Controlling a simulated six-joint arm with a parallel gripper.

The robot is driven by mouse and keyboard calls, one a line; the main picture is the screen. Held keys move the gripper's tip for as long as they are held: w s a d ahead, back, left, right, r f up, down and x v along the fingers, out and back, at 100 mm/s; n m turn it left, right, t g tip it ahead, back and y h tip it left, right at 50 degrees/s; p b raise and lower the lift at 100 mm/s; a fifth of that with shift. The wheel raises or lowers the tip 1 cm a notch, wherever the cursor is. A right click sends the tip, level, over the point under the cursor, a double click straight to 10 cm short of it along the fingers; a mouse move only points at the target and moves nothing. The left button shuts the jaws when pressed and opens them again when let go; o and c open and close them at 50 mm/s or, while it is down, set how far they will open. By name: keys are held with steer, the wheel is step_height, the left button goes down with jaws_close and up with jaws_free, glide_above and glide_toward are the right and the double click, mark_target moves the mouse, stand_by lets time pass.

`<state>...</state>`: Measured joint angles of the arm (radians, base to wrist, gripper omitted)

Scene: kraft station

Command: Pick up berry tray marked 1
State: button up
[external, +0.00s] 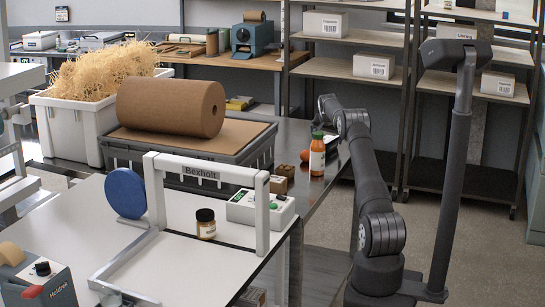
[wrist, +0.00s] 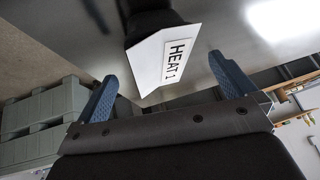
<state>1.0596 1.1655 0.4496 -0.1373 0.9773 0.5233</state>
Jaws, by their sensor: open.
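No berry tray can be made out in either view. In the wrist view, my gripper (wrist: 160,80) has its two blue fingers wide apart with nothing held. A dark object (wrist: 155,18) is joined to or behind the card at the top edge and is cut off. In the external view my arm reaches over the back bench, and the fingers cannot be made out there.
A sauce bottle (external: 317,158) with a green cap stands on the metal bench near my arm, beside small brown boxes (external: 284,173). A large brown paper roll (external: 171,107) lies on a grey crate. Grey-green crates (wrist: 38,125) show at left in the wrist view.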

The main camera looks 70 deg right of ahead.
mark_target(328, 141)
steer(key=shift+s+d+f, duration=0.1)
steer(key=shift+d+f, duration=0.35)
steer(key=shift+f, duration=0.2)
steer(key=shift+x, duration=0.9)
steer(key=c, duration=1.2)
